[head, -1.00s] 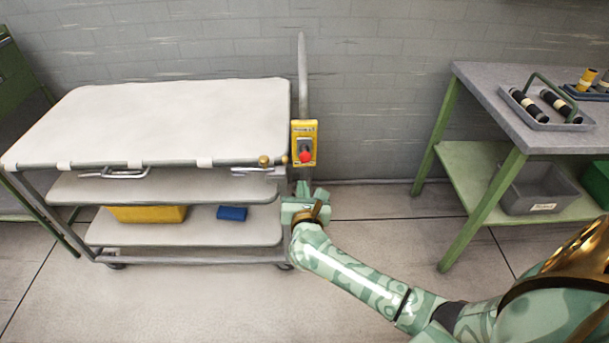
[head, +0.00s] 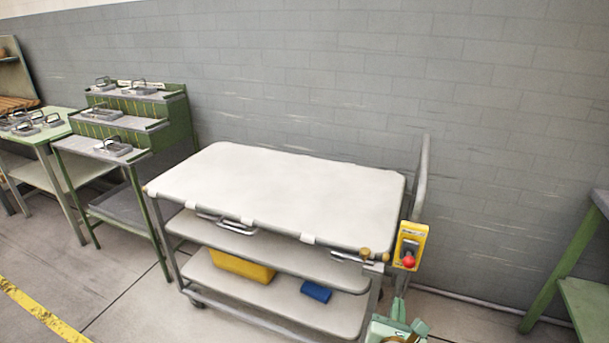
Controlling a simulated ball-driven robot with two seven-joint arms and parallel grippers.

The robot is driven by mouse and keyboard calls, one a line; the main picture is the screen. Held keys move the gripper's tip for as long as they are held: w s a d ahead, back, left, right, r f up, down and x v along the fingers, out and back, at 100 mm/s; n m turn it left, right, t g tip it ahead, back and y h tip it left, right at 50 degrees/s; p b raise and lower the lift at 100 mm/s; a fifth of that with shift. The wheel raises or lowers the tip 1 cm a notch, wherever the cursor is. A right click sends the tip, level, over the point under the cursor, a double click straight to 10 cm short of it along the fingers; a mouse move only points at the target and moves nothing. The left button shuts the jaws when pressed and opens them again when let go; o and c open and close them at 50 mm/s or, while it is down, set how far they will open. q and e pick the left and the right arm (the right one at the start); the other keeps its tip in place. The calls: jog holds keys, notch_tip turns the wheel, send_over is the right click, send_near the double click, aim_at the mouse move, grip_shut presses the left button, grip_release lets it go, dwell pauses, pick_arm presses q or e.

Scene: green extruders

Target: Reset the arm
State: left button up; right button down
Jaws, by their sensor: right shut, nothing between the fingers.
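My right gripper (head: 397,329) shows at the bottom edge of the head view, below the yellow box and beside the cart's right end. It is shut and empty, and most of its arm is below the frame. The yellow box with a red button (head: 410,246) is on the cart's right end, above the gripper. My left gripper is not in the view.
A cart with a white top (head: 290,190) stands against the grey wall. A yellow bin (head: 241,266) and a blue box (head: 316,292) lie on its bottom shelf. A stepped green rack (head: 175,125) and a green table (head: 62,131) stand left. Floor at lower left is clear.

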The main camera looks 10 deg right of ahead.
jog(key=a+f+n+t+y, duration=0.1)
jog(key=a+f+n+y, duration=0.2)
jog(key=n, duration=0.8)
jog(key=a+f+n+t+y, duration=0.2)
jog(key=f+n+y, duration=0.15)
jog(key=n, duration=0.75)
jog(key=s+a+f+n+g+y, duration=0.1)
jog(key=s+f+n+g, duration=0.3)
jog(key=s+f+n, duration=0.4)
jog(key=s+a+f+n+g+y, duration=0.1)
jog(key=s+f+n+g+y, duration=0.15)
jog(key=s+f+n, duration=0.6)
jog(key=s+d+f+n+g+h+p, duration=0.1)
jog(key=s+d+f+n+g+h, duration=0.15)
jog(key=s+f+n+g, duration=0.8)
jog(key=s+f+m, duration=0.1)
jog(key=s+f, duration=0.1)
jog(key=s, duration=1.1)
jog(key=s+d+f+m, duration=0.1)
jog(key=s+f, duration=0.1)
jog(key=s, duration=1)
jog(key=shift+s+d+f+p, duration=0.2)
jog(key=shift+s+d+p, duration=0.1)
jog(key=shift+s, duration=0.05)
